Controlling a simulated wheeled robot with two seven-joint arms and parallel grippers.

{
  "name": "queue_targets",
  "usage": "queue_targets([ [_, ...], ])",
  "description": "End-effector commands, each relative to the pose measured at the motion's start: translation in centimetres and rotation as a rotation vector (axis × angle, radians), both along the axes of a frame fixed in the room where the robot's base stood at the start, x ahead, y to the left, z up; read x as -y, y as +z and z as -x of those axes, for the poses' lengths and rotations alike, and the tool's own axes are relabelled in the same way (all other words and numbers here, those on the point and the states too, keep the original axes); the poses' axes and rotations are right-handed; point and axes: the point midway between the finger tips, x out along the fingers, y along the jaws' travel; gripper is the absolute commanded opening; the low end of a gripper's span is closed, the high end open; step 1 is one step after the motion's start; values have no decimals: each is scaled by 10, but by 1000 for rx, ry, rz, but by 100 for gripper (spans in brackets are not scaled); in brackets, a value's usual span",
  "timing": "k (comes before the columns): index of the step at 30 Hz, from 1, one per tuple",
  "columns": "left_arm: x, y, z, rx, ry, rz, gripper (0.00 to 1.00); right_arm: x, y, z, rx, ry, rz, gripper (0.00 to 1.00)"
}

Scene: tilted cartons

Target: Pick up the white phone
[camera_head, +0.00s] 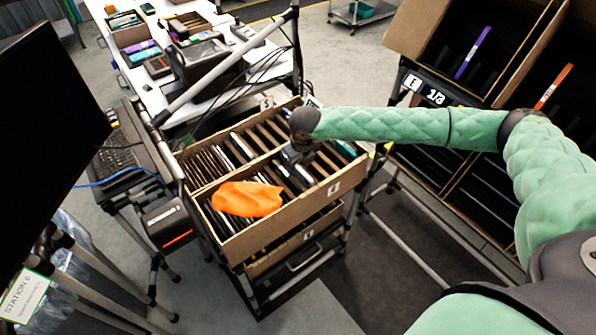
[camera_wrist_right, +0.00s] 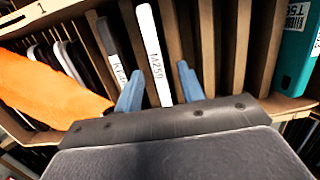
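A white phone (camera_wrist_right: 152,45) with a printed label stands on edge in a slot of the divided carton (camera_head: 290,215), seen in the right wrist view. My right gripper (camera_wrist_right: 160,90) is open, with one blue fingertip on each side of this phone and a small gap showing on both sides. In the head view my right gripper (camera_head: 296,155) is over the carton and hides some slots. My left gripper is not in view.
An orange cloth (camera_head: 247,198) drapes over the carton's front left part. A teal item (camera_wrist_right: 300,50) stands at the right in the wrist view. A black monitor (camera_head: 45,120) is at left, a cluttered white table (camera_head: 150,85) behind, and a rack of cartons (camera_head: 490,60) at right.

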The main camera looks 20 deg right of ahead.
Motion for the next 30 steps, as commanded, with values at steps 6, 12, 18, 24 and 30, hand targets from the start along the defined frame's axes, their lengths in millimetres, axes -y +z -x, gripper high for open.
queue_targets([
  [6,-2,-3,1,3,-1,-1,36,0,-4,0,-1,1,0,39],
  [12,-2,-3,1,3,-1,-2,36,0,-4,0,-1,0,0,23],
  [18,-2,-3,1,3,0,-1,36,0,-4,0,0,0,0,0],
  [24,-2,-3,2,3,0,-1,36,0,-3,0,0,0,0,0],
  [30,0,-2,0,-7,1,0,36,0,4,-1,1,-1,-2,0],
])
